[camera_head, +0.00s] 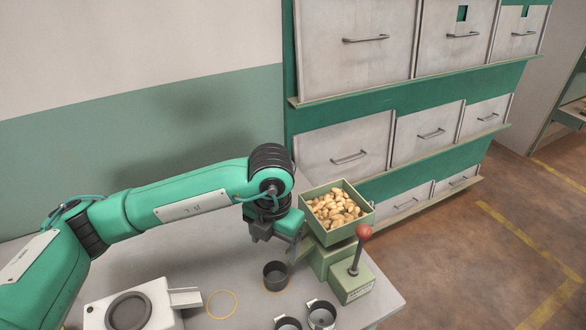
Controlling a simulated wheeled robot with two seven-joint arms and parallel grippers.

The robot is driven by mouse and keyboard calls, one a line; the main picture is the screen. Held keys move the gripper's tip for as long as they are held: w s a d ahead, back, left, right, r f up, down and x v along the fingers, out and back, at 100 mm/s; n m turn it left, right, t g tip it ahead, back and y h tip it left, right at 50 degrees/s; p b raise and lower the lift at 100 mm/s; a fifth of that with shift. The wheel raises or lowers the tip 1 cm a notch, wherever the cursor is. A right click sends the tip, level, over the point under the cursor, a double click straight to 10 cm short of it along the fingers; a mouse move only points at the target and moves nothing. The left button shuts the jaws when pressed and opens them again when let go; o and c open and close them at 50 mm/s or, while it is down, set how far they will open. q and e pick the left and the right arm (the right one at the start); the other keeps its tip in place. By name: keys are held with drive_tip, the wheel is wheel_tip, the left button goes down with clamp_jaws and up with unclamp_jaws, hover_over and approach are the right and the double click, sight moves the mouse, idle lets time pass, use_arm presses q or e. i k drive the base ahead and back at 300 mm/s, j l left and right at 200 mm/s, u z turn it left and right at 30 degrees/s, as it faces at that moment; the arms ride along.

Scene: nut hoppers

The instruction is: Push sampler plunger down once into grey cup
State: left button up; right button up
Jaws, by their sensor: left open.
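The sampler stands at the table's right end. It has a green tray of nuts (322,238) on top of a green body (330,262). A red ball knob on a metal rod, the plunger (364,231), rises from a green block (350,287) at its front right and leans slightly. A dark grey cup (275,277) stands upright on the table, left of the sampler body. My left gripper (274,238) is open and empty, above and behind the grey cup, close to the left side of the nut tray, apart from the red knob. My right gripper is out of view.
Two metal cups (321,316) with handles stand at the front edge of view. A white device with a dark ring (128,312) is at the left front. A yellow ring mark (222,304) lies on clear table. Hopper drawers (348,148) stand behind.

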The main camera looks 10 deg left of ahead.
sight(364, 231)
drive_tip(key=k, duration=1.5)
